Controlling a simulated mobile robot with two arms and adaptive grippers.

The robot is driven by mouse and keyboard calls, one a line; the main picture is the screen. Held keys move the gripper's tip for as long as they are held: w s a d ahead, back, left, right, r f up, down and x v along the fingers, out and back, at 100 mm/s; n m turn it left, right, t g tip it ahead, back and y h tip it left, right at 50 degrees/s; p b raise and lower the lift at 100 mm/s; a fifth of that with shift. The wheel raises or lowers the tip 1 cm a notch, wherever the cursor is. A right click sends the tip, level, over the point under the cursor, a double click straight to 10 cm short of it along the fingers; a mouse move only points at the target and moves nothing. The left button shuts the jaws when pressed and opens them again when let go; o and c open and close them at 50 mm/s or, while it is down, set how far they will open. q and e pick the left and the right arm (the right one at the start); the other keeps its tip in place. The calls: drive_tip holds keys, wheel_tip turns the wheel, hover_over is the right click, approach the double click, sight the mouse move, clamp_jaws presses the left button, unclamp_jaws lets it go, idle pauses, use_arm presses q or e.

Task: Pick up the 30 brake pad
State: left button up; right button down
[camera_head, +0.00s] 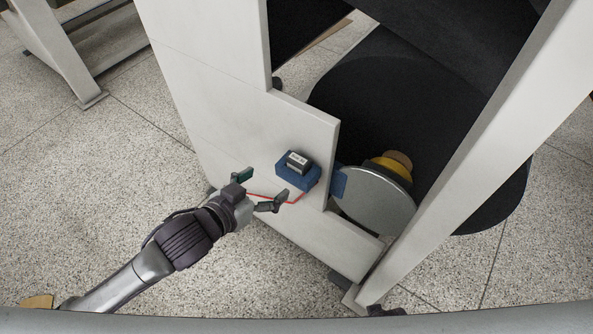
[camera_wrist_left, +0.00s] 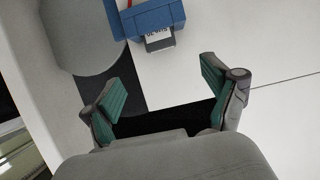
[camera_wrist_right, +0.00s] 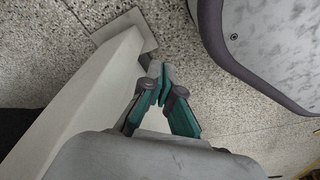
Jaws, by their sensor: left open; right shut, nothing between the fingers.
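A dark block with a white printed label (camera_head: 298,162) sits on a blue block (camera_head: 291,177) on the white machine panel. I take this labelled block for the 30 brake pad, but its text is not fully readable. In the left wrist view the blue block (camera_wrist_left: 151,19) and the label (camera_wrist_left: 158,36) show at the top, beyond the fingers. My left gripper (camera_head: 260,188) is open and empty, to the lower left of the blue block and apart from it. My right gripper (camera_wrist_right: 161,82) is shut and empty, seen only in its own wrist view.
A red line (camera_head: 262,196) runs from near the blue block past my left fingers. Right of it are a grey disc (camera_head: 374,203) and a large black roll (camera_head: 365,95). A white beam (camera_head: 470,145) slants along the right. Speckled floor (camera_head: 130,190) is clear at left.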

sight(294, 163)
use_arm(q)
drive_tip(key=b+x, duration=0.1)
drive_tip(key=x, duration=0.6)
drive_tip(key=shift+w+d, duration=0.2)
drive_tip(key=b+x, duration=0.1)
drive_tip(key=x, duration=0.4)
drive_tip(key=shift+w, duration=0.3)
drive_tip(key=shift+w+d+f, duration=0.15)
drive_tip(key=shift+w+d, duration=0.05)
use_arm(e)
drive_tip(key=w+r, duration=0.4)
drive_tip(key=r, duration=0.3)
drive_tip(key=shift+a+r+t, duration=0.2)
drive_tip(key=shift+r+t, duration=0.1)
drive_tip(key=shift+r, duration=0.05)
use_arm(q)
drive_tip(key=shift+c, duration=0.3)
drive_tip(key=c, duration=1.3)
